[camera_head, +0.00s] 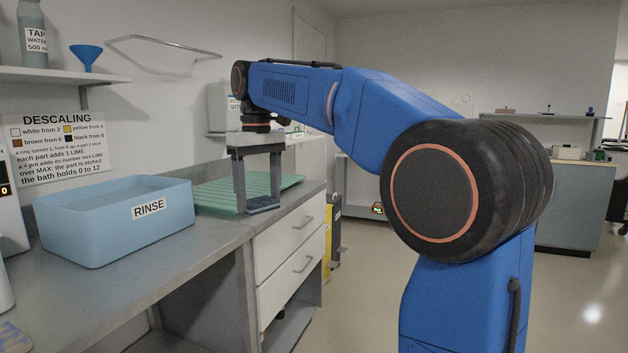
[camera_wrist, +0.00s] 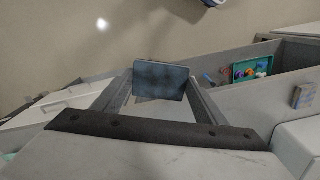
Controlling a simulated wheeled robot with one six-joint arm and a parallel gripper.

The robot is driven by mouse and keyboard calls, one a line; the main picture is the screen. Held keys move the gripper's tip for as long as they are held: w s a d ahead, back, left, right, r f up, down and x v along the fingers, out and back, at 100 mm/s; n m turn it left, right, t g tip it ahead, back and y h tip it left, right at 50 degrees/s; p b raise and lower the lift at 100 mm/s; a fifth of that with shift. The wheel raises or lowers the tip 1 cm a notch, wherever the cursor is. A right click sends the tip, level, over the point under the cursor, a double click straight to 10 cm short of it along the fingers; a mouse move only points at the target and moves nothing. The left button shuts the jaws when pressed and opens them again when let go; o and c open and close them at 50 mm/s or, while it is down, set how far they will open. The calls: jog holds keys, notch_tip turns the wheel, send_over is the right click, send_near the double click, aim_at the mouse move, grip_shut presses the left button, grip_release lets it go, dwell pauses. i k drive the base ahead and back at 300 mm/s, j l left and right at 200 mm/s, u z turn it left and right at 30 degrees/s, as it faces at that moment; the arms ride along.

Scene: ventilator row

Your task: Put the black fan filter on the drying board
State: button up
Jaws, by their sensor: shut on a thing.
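My gripper (camera_head: 258,204) is shut on the black fan filter (camera_head: 263,203), a thin dark flat panel held between the two fingertips. In the wrist view the filter (camera_wrist: 161,81) shows as a dark blue-grey rectangle between the fingers of my gripper (camera_wrist: 160,88). The drying board (camera_head: 213,197) is green and ribbed and lies on the counter behind the rinse basin. In the head view the filter is by the board's front edge, at the counter's edge. I cannot tell whether it touches the board. The fingers hide part of the board.
A blue basin marked RINSE (camera_head: 115,218) stands on the grey counter (camera_head: 190,262), nearer than the board. White drawers (camera_head: 291,258) are below. A descaling sign (camera_head: 56,147) hangs on the wall. The wrist view shows a teal tray (camera_wrist: 238,74) with small coloured items. Floor on the right is open.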

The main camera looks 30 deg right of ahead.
aim_at(253, 186)
jog(key=i+l+z, duration=0.2)
jog(key=i+z, duration=0.7)
jog(key=i+l+u, duration=0.25)
jog(key=i+u, duration=0.15)
jog(key=i+l+u, duration=1)
jog(key=l+u, duration=0.25)
jog(key=l, duration=0.1)
